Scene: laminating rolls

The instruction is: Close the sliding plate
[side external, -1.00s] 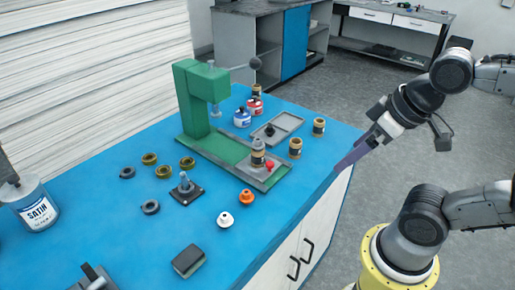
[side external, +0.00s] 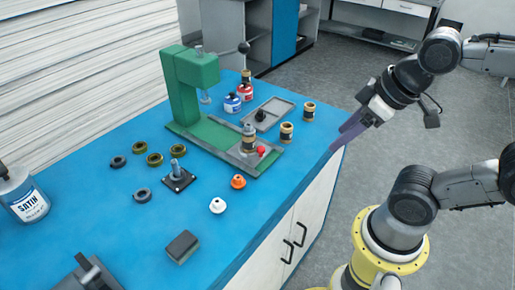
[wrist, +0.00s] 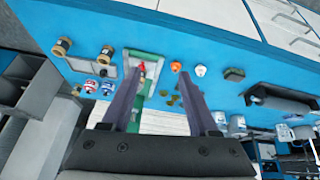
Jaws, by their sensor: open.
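The green press (side external: 191,82) stands on the blue bench, with a grey plate (side external: 244,162) at the front end of its green base. A red knob (side external: 262,151) and a black-and-gold roll (side external: 248,141) are on this plate, out in front of the press head. The red knob also shows in the wrist view (wrist: 142,67), ahead of and between my fingers. My gripper (side external: 336,147) is open and empty, near the bench's right edge and apart from the plate. Its two purple fingers (wrist: 160,78) are spread in the wrist view.
A grey tray (side external: 279,108) with a black knob lies behind the plate. Black-and-gold rolls (side external: 286,133) stand near the right edge. Blue and red bottles (side external: 232,104) stand by the press. An orange piece (side external: 238,182), a white piece (side external: 217,206) and a dark block (side external: 182,247) lie in front.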

